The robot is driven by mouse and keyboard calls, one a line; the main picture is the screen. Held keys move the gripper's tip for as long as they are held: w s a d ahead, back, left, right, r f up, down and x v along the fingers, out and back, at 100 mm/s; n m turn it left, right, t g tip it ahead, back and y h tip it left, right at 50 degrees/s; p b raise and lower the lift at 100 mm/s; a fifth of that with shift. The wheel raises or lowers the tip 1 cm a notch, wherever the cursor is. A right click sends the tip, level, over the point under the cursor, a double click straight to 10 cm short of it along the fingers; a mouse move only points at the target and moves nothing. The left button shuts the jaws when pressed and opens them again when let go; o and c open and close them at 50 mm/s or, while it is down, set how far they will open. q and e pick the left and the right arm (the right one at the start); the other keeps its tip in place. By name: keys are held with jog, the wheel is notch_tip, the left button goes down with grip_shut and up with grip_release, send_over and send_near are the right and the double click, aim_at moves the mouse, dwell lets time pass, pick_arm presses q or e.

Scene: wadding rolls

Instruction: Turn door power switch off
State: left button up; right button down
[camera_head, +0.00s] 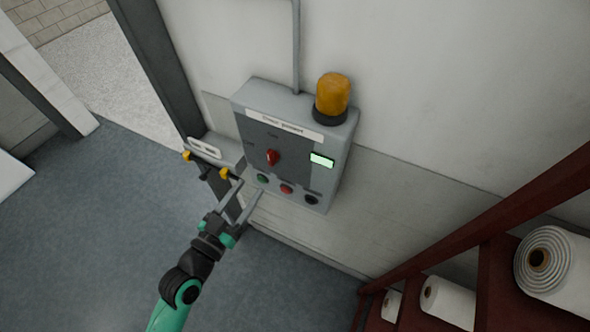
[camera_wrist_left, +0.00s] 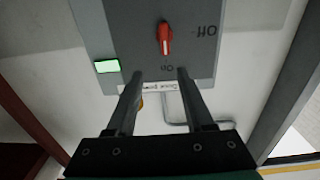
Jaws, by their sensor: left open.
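The grey power box (camera_head: 300,165) is fixed on the wall, with a red rotary switch (camera_head: 272,157) on its dark front panel. In the left wrist view the box looks upside down. There the red switch (camera_wrist_left: 165,38) stands vertical, in line with the "On" label; the "Off" label is to its right. My left gripper (camera_head: 250,187) is open and empty, below and in front of the panel, apart from the switch. Its two fingers (camera_wrist_left: 161,72) show in the left wrist view, with the switch beyond their tips. My right gripper is not in view.
The box also has a lit green display (camera_head: 322,160), an amber lamp (camera_head: 333,95) on top and buttons (camera_head: 287,188) along the bottom. A grey bracket with yellow parts (camera_head: 223,173) is left of the box. A red rack with white rolls (camera_head: 448,300) stands right.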

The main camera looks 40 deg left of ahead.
aim_at(269, 158)
pick_arm(q)
jog(key=w+a, duration=0.1)
jog(key=w, duration=0.2)
jog(key=w+a+p, duration=0.1)
jog(key=w, duration=0.3)
jog(key=w+f, duration=0.1)
jog(key=w, duration=0.3)
jog(key=shift+a, duration=0.4)
grip_shut()
